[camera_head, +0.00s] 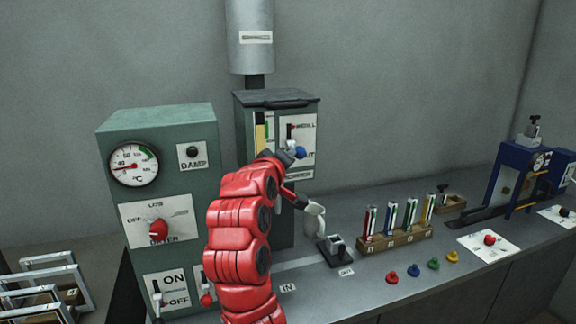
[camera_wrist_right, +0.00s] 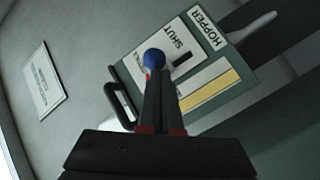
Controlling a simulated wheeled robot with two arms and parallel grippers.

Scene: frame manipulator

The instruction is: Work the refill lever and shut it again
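The refill lever ends in a blue ball knob (camera_head: 300,152) and sits on the white panel (camera_head: 298,131) of the hopper, a dark green box (camera_head: 279,101). The panel reads REFILL above and SHUT below. In the right wrist view the blue knob (camera_wrist_right: 154,60) sits at the tips of my right gripper (camera_wrist_right: 159,82), with the SHUT label to its right. The gripper's dark fingers lie close together and appear closed on the lever just behind the knob. In the head view my red right arm hides the hopper's lower left. My left gripper is not in view.
A wooden rack (camera_head: 394,238) with several coloured vials, coloured buttons and a blue machine (camera_head: 512,177) stand right. A pale handle (camera_head: 315,221) is below the hopper.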

